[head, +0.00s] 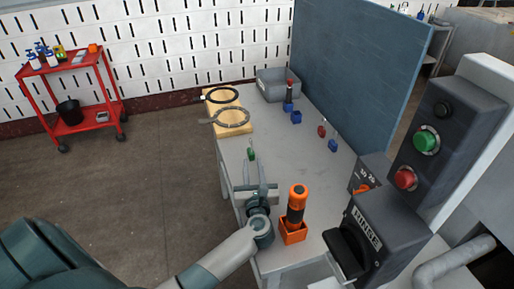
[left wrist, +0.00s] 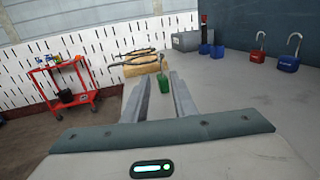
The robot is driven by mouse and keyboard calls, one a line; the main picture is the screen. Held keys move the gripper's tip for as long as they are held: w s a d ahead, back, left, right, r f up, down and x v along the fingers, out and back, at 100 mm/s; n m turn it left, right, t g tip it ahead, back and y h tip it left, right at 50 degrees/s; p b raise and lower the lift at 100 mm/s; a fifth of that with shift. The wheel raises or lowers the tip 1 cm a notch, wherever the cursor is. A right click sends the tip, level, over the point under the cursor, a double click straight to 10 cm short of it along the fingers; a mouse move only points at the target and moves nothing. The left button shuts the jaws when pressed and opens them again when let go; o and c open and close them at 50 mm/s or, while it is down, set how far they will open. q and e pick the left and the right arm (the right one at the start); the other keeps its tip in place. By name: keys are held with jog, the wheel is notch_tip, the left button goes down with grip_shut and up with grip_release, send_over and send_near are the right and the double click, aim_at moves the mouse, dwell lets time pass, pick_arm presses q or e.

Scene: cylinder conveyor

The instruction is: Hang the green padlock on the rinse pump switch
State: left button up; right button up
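The green padlock (head: 251,155) stands upright on the grey table, shackle up; it also shows in the left wrist view (left wrist: 164,85). My left gripper (head: 255,172) is low over the table, pointing at the padlock. In the left wrist view its two fingers (left wrist: 162,84) are apart, with the padlock just beyond and between the tips, with no visible grip on it. The rinse pump switch (head: 366,228), a dark box labelled RINSE with a black handle, is at the near right. My right gripper is out of view.
A red padlock (head: 321,131) and blue padlock (head: 333,146) stand to the right. An orange-black tool (head: 297,199) stands in an orange holder (head: 293,235) beside my left gripper. A wooden block (head: 238,128) with rings and a grey bin (head: 278,90) are behind. A blue panel (head: 355,60) borders the table.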

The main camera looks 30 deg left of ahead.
aim_at(252, 149)
pick_arm(q)
jog(key=shift+w, duration=0.1)
jog(key=shift+s+r, duration=0.15)
jog(key=shift+s, duration=0.1)
jog(key=shift+p+x, duration=0.35)
jog(key=shift+x, duration=0.55)
jog(key=shift+w+a, duration=0.15)
jog(key=shift+w, duration=0.15)
jog(key=shift+w, duration=0.15)
jog(key=shift+w+a+p, duration=0.15)
jog(key=shift+w+p, duration=0.05)
jog(key=shift+p, duration=0.1)
jog(key=p+x, duration=0.1)
jog(key=x, duration=0.2)
jog(key=shift+w+a+f+p, duration=0.1)
jog(key=shift+w+f+p, duration=0.1)
jog(key=shift+w+p, duration=0.1)
jog(key=shift+w+a+f, duration=0.15)
jog(key=shift+w+a, duration=0.15)
jog(key=shift+w, duration=0.05)
